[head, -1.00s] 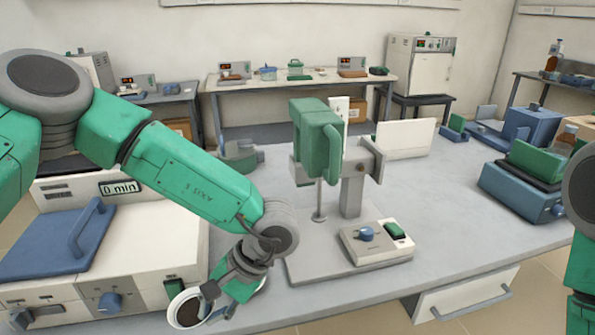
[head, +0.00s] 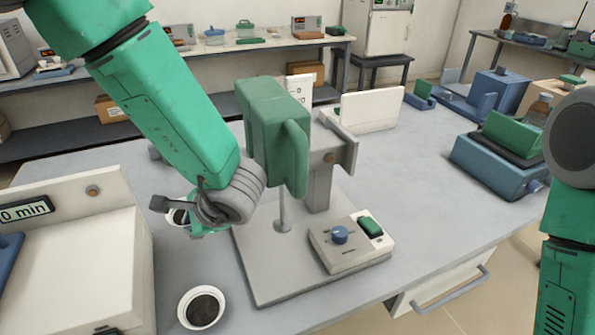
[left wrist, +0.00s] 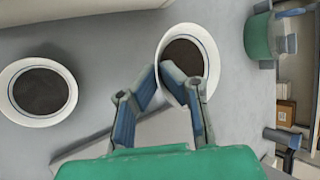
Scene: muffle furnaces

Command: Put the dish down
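In the head view, my left gripper (head: 190,228) is low over the bench, left of the green press stand. The left wrist view shows its fingers (left wrist: 163,76) nearly together at the near rim of a white dish (left wrist: 208,50) with dark contents. The rim appears pinched between the fingertips. In the head view this dish (head: 177,217) is mostly hidden by the gripper; I cannot tell whether it touches the bench. A second white dish (head: 201,307) with dark contents stands on the bench nearer the front, also in the left wrist view (left wrist: 40,90). My right gripper is out of view.
The press stand (head: 272,130), with its base plate (head: 262,275) and control box (head: 350,245), is right of the gripper. A white furnace (head: 75,260) bounds the left. A blue device (head: 495,165) stands at right. Bench (head: 410,215) between is clear.

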